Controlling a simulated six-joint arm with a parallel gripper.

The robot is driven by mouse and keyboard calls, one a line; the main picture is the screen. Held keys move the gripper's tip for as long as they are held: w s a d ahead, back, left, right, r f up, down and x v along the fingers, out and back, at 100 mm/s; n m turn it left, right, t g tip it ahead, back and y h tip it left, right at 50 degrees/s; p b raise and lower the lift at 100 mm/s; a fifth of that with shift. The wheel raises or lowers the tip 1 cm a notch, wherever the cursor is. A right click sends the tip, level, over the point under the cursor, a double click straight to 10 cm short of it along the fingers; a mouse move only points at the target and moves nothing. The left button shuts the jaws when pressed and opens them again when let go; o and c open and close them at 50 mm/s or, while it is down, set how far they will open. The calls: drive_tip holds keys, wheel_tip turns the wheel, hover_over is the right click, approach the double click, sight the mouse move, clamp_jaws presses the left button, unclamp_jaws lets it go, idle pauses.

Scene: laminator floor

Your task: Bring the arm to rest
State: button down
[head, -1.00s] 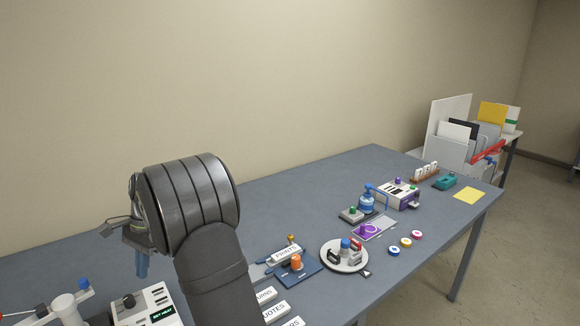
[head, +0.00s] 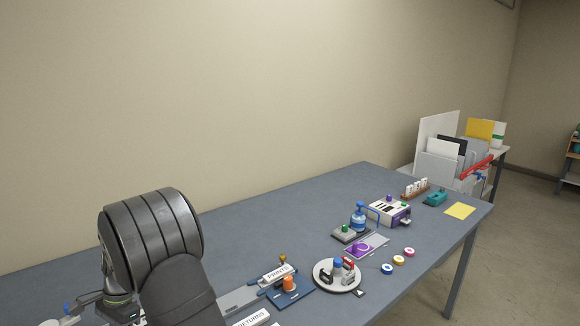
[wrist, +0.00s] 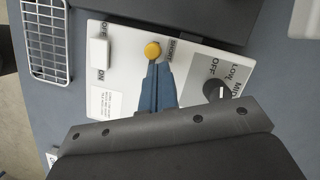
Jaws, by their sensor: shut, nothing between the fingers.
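My gripper (wrist: 154,70) shows in the wrist view with its blue fingers together and nothing between them. Its tips are over a white control panel (wrist: 126,70), beside a yellow round button (wrist: 152,50); I cannot tell whether they touch it. The panel also has a white OFF/ON switch (wrist: 99,53) and a dark knob (wrist: 216,92) with OFF and LOW marks. In the head view my arm fills the lower left, and the fingers are hidden behind it or out of frame.
A wire rack (wrist: 46,40) is beside the panel. On the blue-grey table (head: 300,210) are a round white tray (head: 325,283), a blue punch (head: 358,218), a purple-and-white device (head: 388,212) and a yellow sheet (head: 459,211). The table's back strip is clear.

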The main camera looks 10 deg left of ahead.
drive_tip(key=shift+s, duration=0.3)
drive_tip(key=shift+w, duration=0.15)
